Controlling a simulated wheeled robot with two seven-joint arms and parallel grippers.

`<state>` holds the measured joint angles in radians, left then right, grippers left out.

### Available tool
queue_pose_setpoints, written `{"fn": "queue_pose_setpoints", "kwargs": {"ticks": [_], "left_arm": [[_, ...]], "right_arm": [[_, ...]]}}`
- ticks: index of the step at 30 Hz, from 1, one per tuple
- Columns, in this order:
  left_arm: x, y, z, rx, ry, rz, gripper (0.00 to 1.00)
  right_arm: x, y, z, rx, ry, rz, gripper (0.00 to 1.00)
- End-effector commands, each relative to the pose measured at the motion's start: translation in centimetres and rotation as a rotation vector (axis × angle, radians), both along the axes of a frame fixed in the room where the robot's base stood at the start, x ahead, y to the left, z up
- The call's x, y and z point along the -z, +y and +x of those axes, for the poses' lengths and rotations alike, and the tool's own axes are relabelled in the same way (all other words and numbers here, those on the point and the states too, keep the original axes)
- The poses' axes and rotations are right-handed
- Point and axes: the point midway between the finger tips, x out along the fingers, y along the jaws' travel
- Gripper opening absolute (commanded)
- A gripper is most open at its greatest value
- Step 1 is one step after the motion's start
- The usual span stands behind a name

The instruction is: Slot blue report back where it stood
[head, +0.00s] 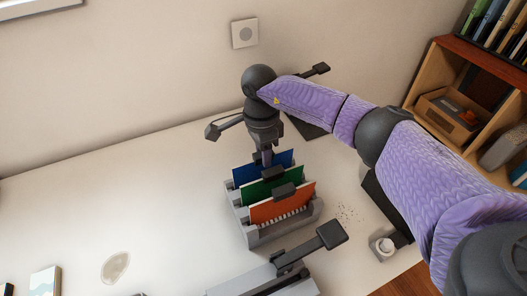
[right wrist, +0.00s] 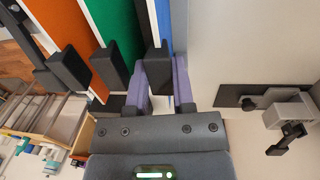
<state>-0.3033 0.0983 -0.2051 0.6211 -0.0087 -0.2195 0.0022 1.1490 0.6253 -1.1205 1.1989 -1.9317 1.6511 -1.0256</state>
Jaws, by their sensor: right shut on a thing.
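A grey rack (head: 249,238) stands on the white table with three upright reports. The blue report (head: 284,158) is at the back, the green report (head: 257,190) in the middle and the orange report (head: 270,211) in front. My right gripper (head: 266,160) points down and is shut on the black tab of the blue report. In the right wrist view, the gripper (right wrist: 160,88) has its purple fingers on either side of that tab, next to the blue report (right wrist: 166,22). The blue report's lower edge is hidden, so I cannot tell if it is seated. My left gripper is not in view.
A grey device with a black lever (head: 330,235) lies close in front of the rack. A shelf (head: 432,85) with boxes and books stands at right. A round pale patch (head: 115,267) marks the table at left. The table left of the rack is mostly clear.

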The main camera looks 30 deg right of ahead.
Motion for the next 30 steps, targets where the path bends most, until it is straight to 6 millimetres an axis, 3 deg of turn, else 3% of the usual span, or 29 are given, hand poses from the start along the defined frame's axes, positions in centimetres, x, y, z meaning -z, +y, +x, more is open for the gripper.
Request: {"fn": "queue_pose_setpoints", "kwargs": {"ticks": [21,22,27,30], "left_arm": [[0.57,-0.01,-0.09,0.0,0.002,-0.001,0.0],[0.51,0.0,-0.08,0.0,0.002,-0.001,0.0],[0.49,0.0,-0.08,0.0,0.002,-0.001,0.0],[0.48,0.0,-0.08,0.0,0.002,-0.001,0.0]], "right_arm": [[0.57,-0.01,0.02,0.001,0.004,0.0,0.0],[0.49,-0.01,0.02,0.0,0.003,0.0,0.36],[0.47,-0.01,0.01,0.0,0.004,0.0,0.71],[0.48,-0.01,0.01,0.0,0.004,0.0,0.71]]}}
